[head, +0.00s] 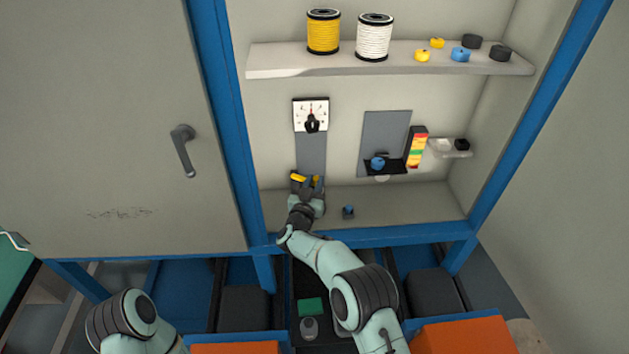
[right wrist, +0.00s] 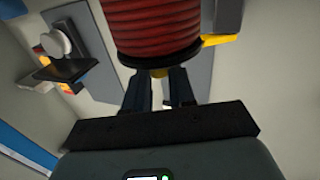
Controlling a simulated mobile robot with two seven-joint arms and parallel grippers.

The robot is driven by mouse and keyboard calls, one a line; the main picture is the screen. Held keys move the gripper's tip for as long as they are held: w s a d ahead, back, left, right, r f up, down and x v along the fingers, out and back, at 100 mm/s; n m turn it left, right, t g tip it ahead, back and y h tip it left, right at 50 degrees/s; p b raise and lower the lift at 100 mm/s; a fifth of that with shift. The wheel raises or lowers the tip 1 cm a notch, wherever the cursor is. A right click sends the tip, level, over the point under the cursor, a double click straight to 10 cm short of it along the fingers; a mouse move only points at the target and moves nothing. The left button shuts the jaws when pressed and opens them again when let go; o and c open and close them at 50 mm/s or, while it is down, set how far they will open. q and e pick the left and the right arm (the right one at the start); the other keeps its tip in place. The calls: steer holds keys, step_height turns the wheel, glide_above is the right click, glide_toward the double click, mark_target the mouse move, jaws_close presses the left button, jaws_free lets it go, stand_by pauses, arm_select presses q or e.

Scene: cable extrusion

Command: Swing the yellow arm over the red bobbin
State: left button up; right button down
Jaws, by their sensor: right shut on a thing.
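The yellow arm (head: 298,178) is low on the grey panel in the cabinet, partly covered by my right gripper (head: 307,182). In the right wrist view the red bobbin (right wrist: 155,28) is large, just beyond the fingertips. A part of the yellow arm (right wrist: 220,40) sticks out to its right. A small yellow part (right wrist: 158,73) shows below the bobbin, between the fingers of my right gripper (right wrist: 160,84), which are shut on it. The bobbin cannot be made out in the head view. My left gripper is out of view.
A dial (head: 311,114) sits above on the panel. To the right are a black ledge (head: 386,168) with a blue piece, and a striped light stack (head: 416,147). A small dark-blue part (head: 348,212) stands on the cabinet floor (head: 415,203). A shelf (head: 280,60) above holds spools.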

steer(key=m+h+p, duration=0.1)
steer(key=s+a+m+g+h+p, duration=0.1)
steer(key=h+p, duration=0.1)
steer(key=shift+a+r+g, duration=0.2)
steer(key=shift+g, duration=0.1)
arm_select(q)
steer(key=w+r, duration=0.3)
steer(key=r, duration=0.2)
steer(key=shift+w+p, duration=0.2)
steer(key=shift+p, duration=0.2)
arm_select(e)
steer(key=shift+s+a+f+m+g+h, duration=0.1)
steer(key=shift+m+g+h, duration=0.05)
steer(key=shift+m+h, duration=0.2)
steer(key=shift+s+a+f+m+g+h, duration=0.15)
steer(key=shift+m+h, duration=0.1)
steer(key=shift+h, duration=0.2)
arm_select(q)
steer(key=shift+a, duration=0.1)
arm_select(e)
steer(key=shift+w+r, duration=0.1)
steer(key=c, duration=0.9)
jaws_free()
steer(key=shift+c, duration=0.2)
